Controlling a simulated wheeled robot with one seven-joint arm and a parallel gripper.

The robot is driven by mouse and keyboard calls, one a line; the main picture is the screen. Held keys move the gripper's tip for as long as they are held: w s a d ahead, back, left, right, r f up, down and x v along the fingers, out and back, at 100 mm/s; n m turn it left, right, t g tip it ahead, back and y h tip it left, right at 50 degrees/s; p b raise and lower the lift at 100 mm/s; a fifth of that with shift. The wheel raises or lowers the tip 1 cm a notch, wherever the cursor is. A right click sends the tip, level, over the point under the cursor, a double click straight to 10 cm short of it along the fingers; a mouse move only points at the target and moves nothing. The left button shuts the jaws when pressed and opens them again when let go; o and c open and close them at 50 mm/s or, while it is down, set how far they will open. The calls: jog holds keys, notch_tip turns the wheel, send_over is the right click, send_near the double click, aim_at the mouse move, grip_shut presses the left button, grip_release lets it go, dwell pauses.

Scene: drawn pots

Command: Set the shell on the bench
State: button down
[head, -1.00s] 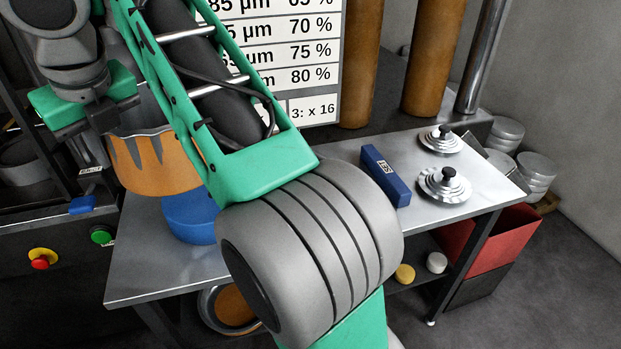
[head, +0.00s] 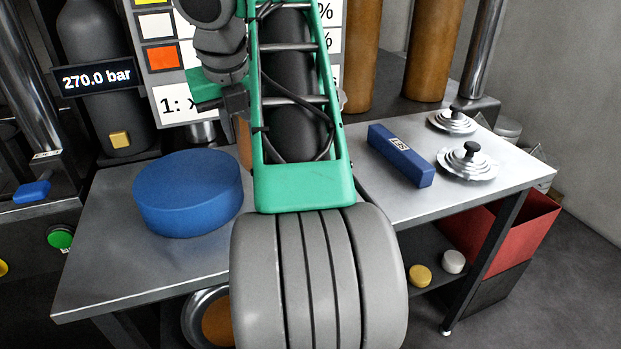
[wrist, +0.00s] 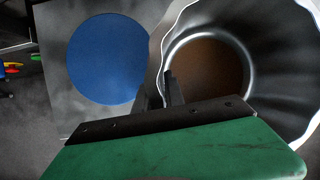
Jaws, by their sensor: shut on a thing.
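The shell (wrist: 208,70), seen from above in the wrist view, is round with a wavy pale rim, a grey inner wall and a brown bottom. My gripper (wrist: 162,92) is shut on its left wall, one finger inside and one outside. In the head view only a brown sliver of the shell (head: 243,145) shows beside my arm; my arm hides the rest and the fingertips. The steel bench (head: 100,255) stands in front. I cannot tell the gap between shell and bench.
A blue disc (head: 188,192) lies on the bench's left part. A dark blue block (head: 400,157) and two metal stacks with black knobs (head: 467,160), (head: 453,120) occupy the right part. A red crate (head: 510,228) is below right. The bench's front left is bare.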

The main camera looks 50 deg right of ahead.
jog(key=d+f, duration=0.1)
jog(key=s+d+b, duration=0.1)
jog(key=d, duration=0.1)
jog(key=d+f, duration=0.1)
jog(key=d, duration=0.1)
jog(key=shift+s+f, duration=0.3)
jog(key=shift+s, duration=0.05)
jog(key=d+f+b, duration=0.1)
jog(key=f, duration=0.1)
jog(key=s+d+f+b, duration=0.1)
jog(key=d+f+b, duration=0.2)
jog(key=d+b, duration=0.1)
jog(key=shift+s+d+f, duration=0.1)
jog(key=shift+s+f, duration=0.3)
jog(key=f+b, duration=0.1)
jog(key=f, duration=0.1)
jog(key=f+b, duration=0.1)
jog(key=b, duration=0.1)
jog(key=shift+d+f+b, duration=0.2)
jog(key=shift+f+b, duration=0.1)
jog(key=shift+f, duration=0.1)
jog(key=shift+r, duration=0.25)
jog(key=shift+f, duration=0.2)
jog(key=c, duration=1.4)
grip_release()
